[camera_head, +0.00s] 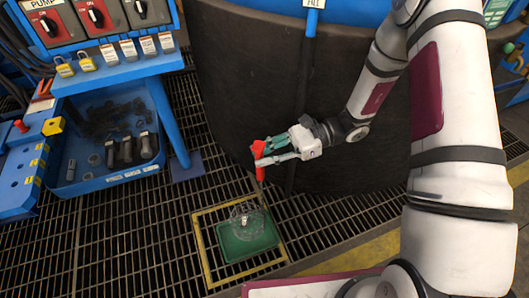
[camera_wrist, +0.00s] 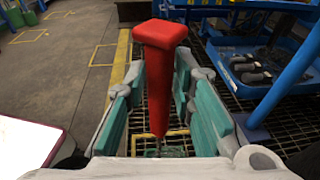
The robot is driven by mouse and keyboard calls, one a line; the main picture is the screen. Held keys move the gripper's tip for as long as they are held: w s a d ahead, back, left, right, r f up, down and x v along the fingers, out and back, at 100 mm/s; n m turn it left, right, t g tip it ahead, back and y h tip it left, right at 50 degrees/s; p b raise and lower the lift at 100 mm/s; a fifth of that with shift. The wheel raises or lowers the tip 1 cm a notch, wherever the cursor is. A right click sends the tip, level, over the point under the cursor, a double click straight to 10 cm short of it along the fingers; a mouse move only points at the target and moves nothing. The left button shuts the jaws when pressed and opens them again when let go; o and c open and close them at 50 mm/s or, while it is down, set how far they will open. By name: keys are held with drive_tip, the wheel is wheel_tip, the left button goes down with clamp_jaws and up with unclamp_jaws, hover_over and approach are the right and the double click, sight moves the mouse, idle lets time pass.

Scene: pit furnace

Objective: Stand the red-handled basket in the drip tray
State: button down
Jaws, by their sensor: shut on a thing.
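The red-handled basket has a red grip (camera_head: 261,172) at the top and a small wire basket (camera_head: 244,213) at the bottom. My gripper (camera_head: 268,152) is shut on the red grip. In the wrist view the red handle (camera_wrist: 158,75) stands between the two green finger pads, its top rising above them. The green drip tray (camera_head: 262,243) lies on the floor grating. The wire basket overlaps the tray's far part in the head view; I cannot tell whether it touches the tray or hangs just above it.
A yellow frame (camera_head: 208,262) on the grating surrounds the tray. The dark round furnace wall (camera_head: 235,95) stands behind. A blue bench with a shelf of dark parts (camera_head: 110,178) is at the left. Open grating lies left of the tray.

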sight(264, 172)
drive_tip(key=shift+f+b, duration=2.95)
drive_tip(key=shift+f, duration=0.95)
drive_tip(key=shift+a, duration=0.55)
drive_tip(key=shift+f, duration=0.1)
drive_tip(key=shift+a+f+b, duration=0.1)
drive_tip(key=shift+f+b, duration=1.05)
drive_tip(key=shift+f, duration=0.8)
drive_tip(key=shift+f+b, duration=0.45)
drive_tip(key=shift+f, duration=0.25)
